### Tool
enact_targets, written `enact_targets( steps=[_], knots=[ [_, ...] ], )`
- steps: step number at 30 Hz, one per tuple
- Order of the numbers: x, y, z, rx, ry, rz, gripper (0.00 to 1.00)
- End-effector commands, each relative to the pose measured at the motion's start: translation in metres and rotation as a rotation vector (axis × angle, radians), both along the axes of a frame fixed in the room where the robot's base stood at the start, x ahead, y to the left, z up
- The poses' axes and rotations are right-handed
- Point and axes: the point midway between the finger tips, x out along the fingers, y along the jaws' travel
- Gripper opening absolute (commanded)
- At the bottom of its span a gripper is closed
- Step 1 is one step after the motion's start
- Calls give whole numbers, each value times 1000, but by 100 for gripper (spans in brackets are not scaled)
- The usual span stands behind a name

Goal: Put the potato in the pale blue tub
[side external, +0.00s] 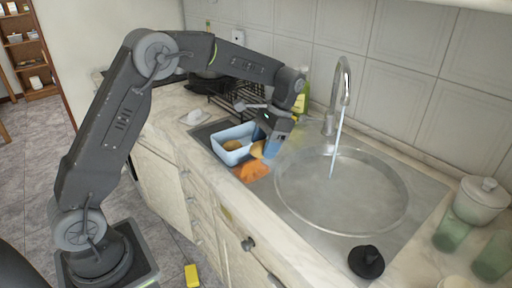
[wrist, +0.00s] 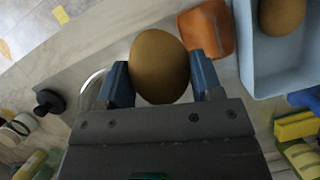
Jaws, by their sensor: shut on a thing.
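My gripper (wrist: 162,72) is shut on a brown, egg-shaped potato (wrist: 159,66), with one blue finger on each side of it. In the side view my gripper (side external: 267,148) is low, just right of the pale blue tub (side external: 243,131), and the held potato (side external: 257,150) shows partly beside the tub wall. The tub also shows at the upper right of the wrist view (wrist: 262,78). A second brown, rounded thing (wrist: 282,16) lies inside the tub. The held potato is outside the tub.
An orange item (side external: 251,171) lies on the counter in front of the tub. A round sink (side external: 342,195) with running tap water (side external: 337,128) is to the right. A black dish rack (side external: 237,98) stands behind. A black knob-like stopper (side external: 366,262) sits near the sink's front edge.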

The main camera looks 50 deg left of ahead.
Motion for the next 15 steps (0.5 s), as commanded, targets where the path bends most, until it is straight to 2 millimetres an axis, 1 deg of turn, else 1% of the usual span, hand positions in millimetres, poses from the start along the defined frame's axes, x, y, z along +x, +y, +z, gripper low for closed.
enact_targets(
  steps=[2,5,14,15],
  knots=[
    [4,6,-2,-1,-1,102,29],
    [11,15,-5,-1,1,310,29],
    [37,49,-10,-4,2,1136,29],
    [40,55,-10,-4,0,1249,29]
  ],
)
